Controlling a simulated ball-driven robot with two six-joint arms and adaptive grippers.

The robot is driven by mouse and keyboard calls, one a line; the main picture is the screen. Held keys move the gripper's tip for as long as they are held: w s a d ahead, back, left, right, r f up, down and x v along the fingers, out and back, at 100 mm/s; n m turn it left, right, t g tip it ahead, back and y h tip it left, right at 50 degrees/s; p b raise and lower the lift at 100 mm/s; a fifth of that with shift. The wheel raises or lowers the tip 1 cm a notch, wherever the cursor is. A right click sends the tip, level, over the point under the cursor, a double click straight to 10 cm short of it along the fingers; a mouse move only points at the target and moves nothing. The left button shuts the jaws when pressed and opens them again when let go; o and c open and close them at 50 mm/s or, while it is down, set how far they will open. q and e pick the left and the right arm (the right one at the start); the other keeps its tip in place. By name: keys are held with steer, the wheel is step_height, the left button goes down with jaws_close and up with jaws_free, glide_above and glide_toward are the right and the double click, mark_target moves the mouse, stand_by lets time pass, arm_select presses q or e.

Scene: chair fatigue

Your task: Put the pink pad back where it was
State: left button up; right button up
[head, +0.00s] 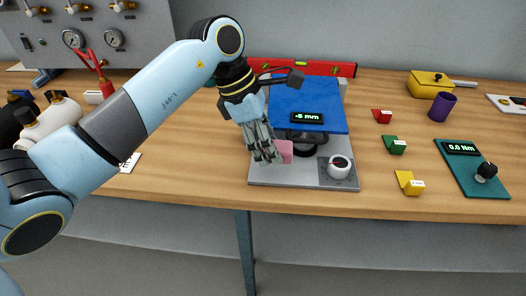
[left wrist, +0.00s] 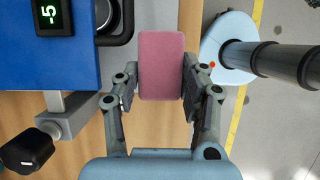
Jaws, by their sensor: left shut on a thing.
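The pink pad (head: 286,151) is between the fingers of my left gripper (head: 267,152), in front of the blue seat plate (head: 306,96). In the left wrist view, the pad (left wrist: 161,66) is upright in the picture with a finger of the gripper (left wrist: 160,85) against each side, so the gripper is shut on it. My right gripper is not in view.
A red level (head: 320,68) lies behind.

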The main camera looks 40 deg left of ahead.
mark_target(262, 170)
arm_select(q)
steer(key=shift+a+f+p, duration=0.3)
steer(key=shift+a+f, duration=0.5)
steer(key=shift+f, duration=0.15)
step_height(262, 170, down, 2)
steer(key=shift+f+p, duration=0.2)
steer(key=shift+p, duration=0.1)
steer(key=shift+f, duration=0.55)
steer(key=o, duration=1.1)
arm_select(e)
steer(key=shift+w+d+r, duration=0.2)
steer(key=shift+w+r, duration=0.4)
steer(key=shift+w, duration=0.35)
arm_select(q)
steer(key=shift+r, duration=0.15)
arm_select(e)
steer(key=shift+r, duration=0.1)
